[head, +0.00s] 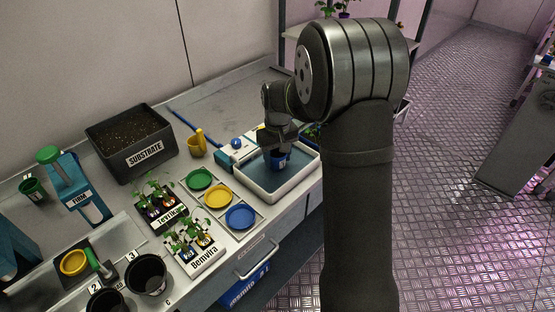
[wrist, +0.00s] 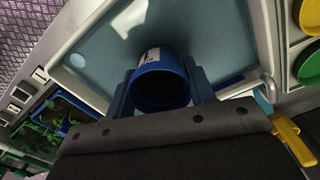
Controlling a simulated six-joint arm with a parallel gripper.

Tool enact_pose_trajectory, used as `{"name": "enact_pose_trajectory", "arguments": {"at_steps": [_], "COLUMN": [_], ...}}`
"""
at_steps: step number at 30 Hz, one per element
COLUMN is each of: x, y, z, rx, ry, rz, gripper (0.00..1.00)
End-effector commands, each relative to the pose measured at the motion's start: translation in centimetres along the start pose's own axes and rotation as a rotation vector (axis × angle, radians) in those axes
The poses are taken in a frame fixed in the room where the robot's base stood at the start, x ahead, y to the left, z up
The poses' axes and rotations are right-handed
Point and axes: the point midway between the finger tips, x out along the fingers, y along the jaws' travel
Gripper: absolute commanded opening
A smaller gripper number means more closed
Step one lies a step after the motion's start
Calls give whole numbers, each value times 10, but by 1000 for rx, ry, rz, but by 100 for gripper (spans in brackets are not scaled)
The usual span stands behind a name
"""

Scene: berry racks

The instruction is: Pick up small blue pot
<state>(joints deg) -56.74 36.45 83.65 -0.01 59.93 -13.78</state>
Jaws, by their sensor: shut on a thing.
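The small blue pot (head: 278,160) is at my gripper, over the white tray with a blue-grey inside (head: 296,186) at the right end of the bench. In the wrist view the blue pot (wrist: 160,85) shows its open mouth and a white label on its side. My gripper (head: 276,148) is shut on the pot, with a finger on each side of it in the wrist view (wrist: 160,95). I cannot tell whether the pot touches the tray floor.
Green (head: 199,179), yellow (head: 218,196) and blue (head: 240,217) saucers lie nearby. A substrate box (head: 132,143) stands further left. Seedling racks (head: 196,256) stand toward the front.

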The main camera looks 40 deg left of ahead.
Motion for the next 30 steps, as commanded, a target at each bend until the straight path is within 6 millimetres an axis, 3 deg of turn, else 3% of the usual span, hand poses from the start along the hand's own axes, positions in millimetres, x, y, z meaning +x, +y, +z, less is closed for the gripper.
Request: {"name": "enact_pose_trajectory", "arguments": {"at_steps": [5, 18, 25, 30], "x": [-29, -85, -98, -100], "y": [0, 64, 79, 73], "z": [-1, 66, 82, 83], "rx": [0, 4, 1, -17], "ry": [5, 3, 0, 0], "rz": [1, 1, 0, 0], "gripper": [26, 26, 26, 26]}}
